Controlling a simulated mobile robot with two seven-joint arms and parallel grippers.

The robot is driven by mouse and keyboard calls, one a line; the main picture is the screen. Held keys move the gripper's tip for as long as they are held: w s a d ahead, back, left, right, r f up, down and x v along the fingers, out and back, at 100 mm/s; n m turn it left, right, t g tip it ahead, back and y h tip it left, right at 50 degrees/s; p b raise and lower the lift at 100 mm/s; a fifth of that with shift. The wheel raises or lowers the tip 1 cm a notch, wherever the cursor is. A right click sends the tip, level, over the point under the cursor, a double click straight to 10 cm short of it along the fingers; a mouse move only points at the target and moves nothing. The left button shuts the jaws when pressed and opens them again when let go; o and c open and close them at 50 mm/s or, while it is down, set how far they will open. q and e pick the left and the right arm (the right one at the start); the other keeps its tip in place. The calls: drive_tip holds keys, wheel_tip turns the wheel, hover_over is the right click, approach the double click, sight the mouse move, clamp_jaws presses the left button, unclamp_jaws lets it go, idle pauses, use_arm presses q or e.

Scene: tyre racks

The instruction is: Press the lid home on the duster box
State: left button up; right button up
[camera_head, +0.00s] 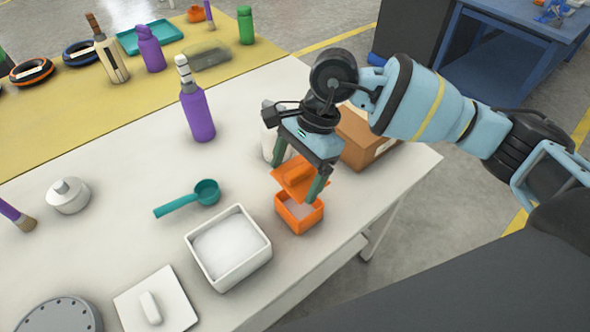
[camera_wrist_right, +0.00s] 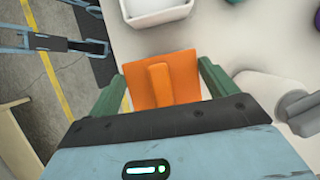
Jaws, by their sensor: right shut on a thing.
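The orange box (camera_head: 299,225) stands on the white table near its front edge, with pale contents showing inside. My right gripper (camera_head: 297,171) is shut on the orange lid (camera_head: 291,186), one finger on either side. The lid with its raised grip bar also shows in the right wrist view (camera_wrist_right: 182,78), between the green fingers. The lid is above the far part of the box and looks tilted, with the near part of the opening uncovered. Whether a lid edge touches the rim, I cannot tell. My left gripper is not clearly seen in either view.
A white open box (camera_head: 262,252) stands left of the orange box, with a white lid (camera_head: 170,312) beside it. A brown box (camera_head: 357,154) and a pale bottle (camera_head: 268,148) are close to the gripper.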

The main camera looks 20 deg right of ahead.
drive_tip(key=shift+f+b, duration=0.3)
drive_tip(key=shift+f, duration=0.45)
wheel_tip(320, 180, down, 2)
drive_tip(key=shift+f+b, duration=0.1)
drive_tip(key=shift+b, duration=0.35)
use_arm(q)
drive_tip(key=shift+s+f+b, duration=0.3)
drive_tip(key=shift+f+b, duration=0.05)
drive_tip(key=shift+f, duration=0.45)
drive_tip(key=shift+s+f+b, duration=0.25)
drive_tip(key=shift+f+b, duration=0.1)
drive_tip(key=shift+f, duration=0.45)
use_arm(e)
drive_tip(key=shift+f, duration=1.3)
use_arm(q)
drive_tip(key=shift+s+f, duration=0.15)
drive_tip(key=shift+s, duration=0.1)
drive_tip(key=shift+s+f+g+b, duration=0.1)
drive_tip(key=shift+f+g+b, duration=0.15)
drive_tip(key=shift+g+b, duration=0.1)
use_arm(e)
drive_tip(key=shift+f, duration=0.2)
drive_tip(key=o, duration=0.8)
